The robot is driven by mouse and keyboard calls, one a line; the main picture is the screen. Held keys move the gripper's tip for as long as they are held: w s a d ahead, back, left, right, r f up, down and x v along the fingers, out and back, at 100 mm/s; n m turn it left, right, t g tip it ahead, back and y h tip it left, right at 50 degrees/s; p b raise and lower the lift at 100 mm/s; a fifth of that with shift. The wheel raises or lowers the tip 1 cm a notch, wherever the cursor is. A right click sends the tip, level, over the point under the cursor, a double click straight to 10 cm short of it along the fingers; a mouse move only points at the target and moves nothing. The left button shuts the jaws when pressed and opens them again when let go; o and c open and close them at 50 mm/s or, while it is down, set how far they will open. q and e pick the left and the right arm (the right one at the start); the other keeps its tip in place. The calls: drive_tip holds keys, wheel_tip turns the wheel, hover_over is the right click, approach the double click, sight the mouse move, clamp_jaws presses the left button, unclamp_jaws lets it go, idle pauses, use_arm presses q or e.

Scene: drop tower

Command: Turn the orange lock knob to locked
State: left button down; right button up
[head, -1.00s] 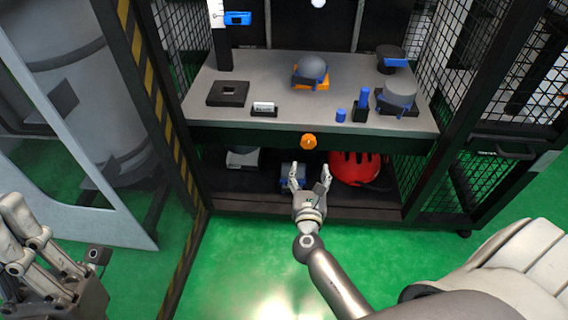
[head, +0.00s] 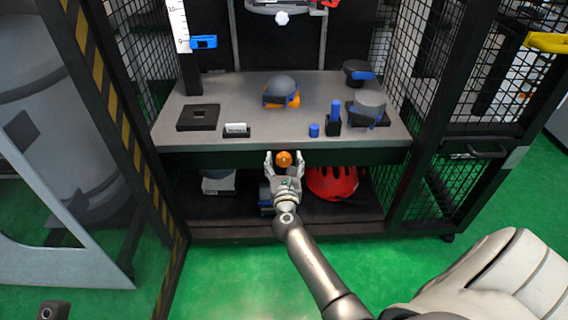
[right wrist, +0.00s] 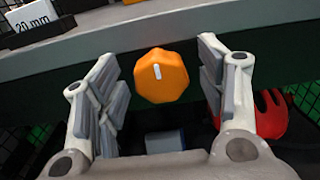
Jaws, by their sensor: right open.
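The orange lock knob (head: 284,159) sits on the dark front edge of the bench. In the right wrist view the knob (right wrist: 161,75) is faceted, with a white mark from its middle toward its upper edge, tilted slightly left. My right gripper (head: 284,163) is open, with one finger on each side of the knob. I cannot tell how deep the knob is between the fingers.
The grey bench top (head: 240,105) holds a dome on an orange base (head: 281,91), a black square block (head: 198,117) and blue pegs (head: 334,117). A red helmet (head: 333,182) lies on the lower shelf. Mesh panels (head: 440,60) flank the bench.

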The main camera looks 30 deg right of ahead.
drive_tip(key=c, duration=1)
